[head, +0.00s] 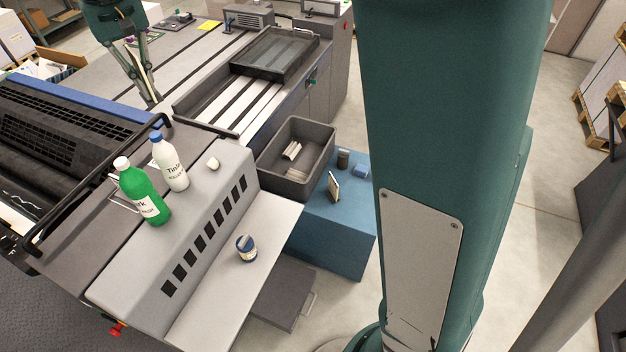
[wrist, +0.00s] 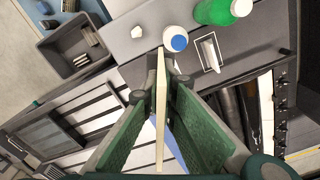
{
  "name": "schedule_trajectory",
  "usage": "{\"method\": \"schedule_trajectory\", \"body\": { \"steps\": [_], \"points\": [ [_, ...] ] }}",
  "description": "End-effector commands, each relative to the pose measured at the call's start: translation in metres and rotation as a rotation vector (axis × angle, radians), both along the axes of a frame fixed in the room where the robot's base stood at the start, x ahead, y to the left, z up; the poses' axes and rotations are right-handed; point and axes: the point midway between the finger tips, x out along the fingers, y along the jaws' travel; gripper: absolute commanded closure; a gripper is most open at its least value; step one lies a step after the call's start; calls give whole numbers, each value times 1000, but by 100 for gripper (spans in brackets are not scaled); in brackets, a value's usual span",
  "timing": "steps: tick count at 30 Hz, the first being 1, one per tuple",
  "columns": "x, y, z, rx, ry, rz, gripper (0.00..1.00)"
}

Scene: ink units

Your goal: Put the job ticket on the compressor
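My gripper (head: 149,98) is at the upper left of the head view, above the grey press bed. In the wrist view its green fingers (wrist: 160,90) are closed on both sides of a thin, cream, flat card (wrist: 160,112), seen nearly edge-on. It looks like the job ticket; its face is hidden. In the head view the card (head: 147,77) shows as a thin tan strip between the fingers. No label marks the compressor; the low blue box (head: 340,238) right of the press may be it. A small upright card (head: 333,188), a dark jar (head: 343,159) and a blue block (head: 360,171) stand on it.
A green bottle (head: 143,192) and a white bottle (head: 170,163) stand on the grey vented housing (head: 130,260). A dark bin (head: 268,162) holding pale pieces stands beside the blue box. A small tin (head: 246,248) sits on the pale shelf (head: 225,290). A black tray (head: 240,66) lies further back.

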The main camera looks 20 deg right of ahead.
Motion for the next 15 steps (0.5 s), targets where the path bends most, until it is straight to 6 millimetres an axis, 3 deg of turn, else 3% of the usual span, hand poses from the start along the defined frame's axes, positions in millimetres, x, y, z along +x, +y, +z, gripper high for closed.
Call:
{"method": "schedule_trajectory", "body": {
  "steps": [15],
  "points": [
    [47, -139, -2, 0, 0, -215, 100]
  ]
}}
